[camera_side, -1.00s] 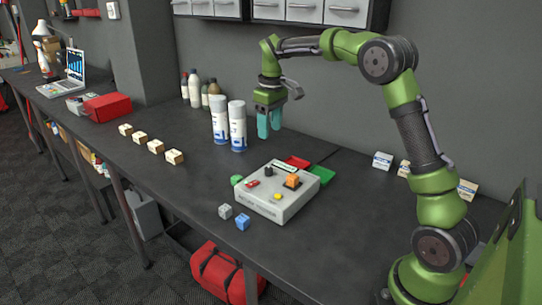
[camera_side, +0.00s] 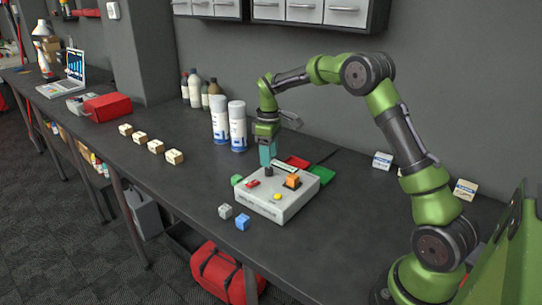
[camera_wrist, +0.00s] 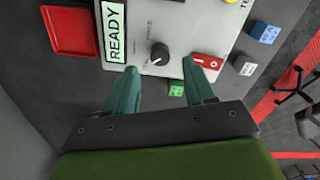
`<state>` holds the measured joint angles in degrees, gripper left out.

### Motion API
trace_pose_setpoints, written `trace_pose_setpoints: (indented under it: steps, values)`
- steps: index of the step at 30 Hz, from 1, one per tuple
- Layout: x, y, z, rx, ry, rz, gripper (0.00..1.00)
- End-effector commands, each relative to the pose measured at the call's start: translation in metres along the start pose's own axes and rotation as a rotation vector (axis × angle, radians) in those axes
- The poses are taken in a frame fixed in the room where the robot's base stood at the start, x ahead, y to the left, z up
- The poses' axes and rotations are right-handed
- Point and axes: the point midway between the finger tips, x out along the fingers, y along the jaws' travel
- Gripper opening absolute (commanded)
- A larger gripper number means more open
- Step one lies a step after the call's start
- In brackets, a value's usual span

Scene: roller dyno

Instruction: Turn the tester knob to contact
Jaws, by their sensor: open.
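The tester (camera_side: 275,204) is a light grey box on the dark bench. In the wrist view, the tester panel (camera_wrist: 185,17) carries a black round knob (camera_wrist: 158,54) with a pale pointer mark, beside a white "READY" display (camera_wrist: 115,33) and a red switch (camera_wrist: 207,62). The side view also shows an orange part (camera_side: 292,181) and a yellow button (camera_side: 277,197) on its top. My gripper (camera_side: 268,163) points down above the knob at the tester's back left. In the wrist view its teal fingers (camera_wrist: 163,82) are apart and empty, with the knob beyond their tips, roughly between them.
Two spray cans (camera_side: 237,126) stand behind left.

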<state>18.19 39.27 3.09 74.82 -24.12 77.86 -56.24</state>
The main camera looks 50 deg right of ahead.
Motion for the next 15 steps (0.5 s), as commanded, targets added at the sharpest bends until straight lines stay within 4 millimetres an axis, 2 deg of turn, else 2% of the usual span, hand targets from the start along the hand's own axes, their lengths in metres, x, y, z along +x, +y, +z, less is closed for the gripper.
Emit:
trace_pose_setpoints:
  steps: [1,6,15]
  values:
    - [0.011,0.000,0.001,0.000,-0.004,-0.003,0.54]
    - [0.035,0.000,0.000,0.001,-0.002,-0.002,0.54]
    - [0.046,0.000,0.000,0.000,0.001,0.001,0.54]
